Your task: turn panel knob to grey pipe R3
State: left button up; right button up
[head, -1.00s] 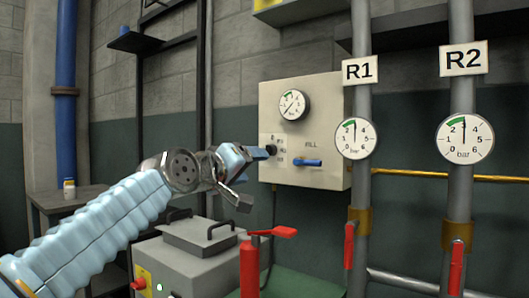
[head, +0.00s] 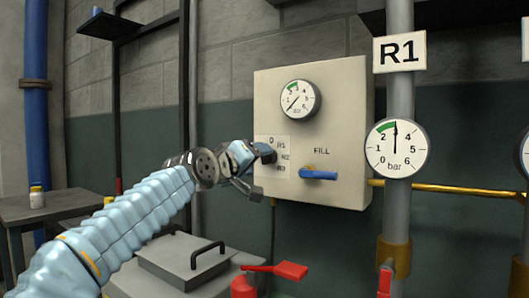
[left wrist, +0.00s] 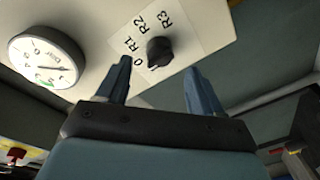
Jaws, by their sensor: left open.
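The panel knob (left wrist: 160,50) is black and round, on a white label plate marked 0, R1, R2 and R3 in the left wrist view. I cannot tell for sure which mark it points to. In the head view my left gripper mostly hides it. The plate (head: 286,176) sits at the left of the beige panel (head: 345,110). My left gripper (head: 260,172) is open in front of the plate. In the left wrist view its fingers (left wrist: 158,68) stand apart, one to each side below the knob, with nothing between them. Pipe R3 and my right gripper do not show.
A gauge (head: 300,99) and a blue FILL lever (head: 318,175) are on the panel. Pipe R1 (head: 399,210) with its gauge (head: 397,148) stands to the right. Below are a grey machine (head: 190,262) and a red handle (head: 275,269). A side table (head: 60,207) stands left.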

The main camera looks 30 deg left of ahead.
aim_at(264, 158)
pick_arm(q)
jog(key=w+p, duration=0.1)
jog(key=w, duration=0.4)
jog(key=shift+w, duration=0.2)
jog(key=c, duration=1.1)
jog(key=shift+o, duration=0.2)
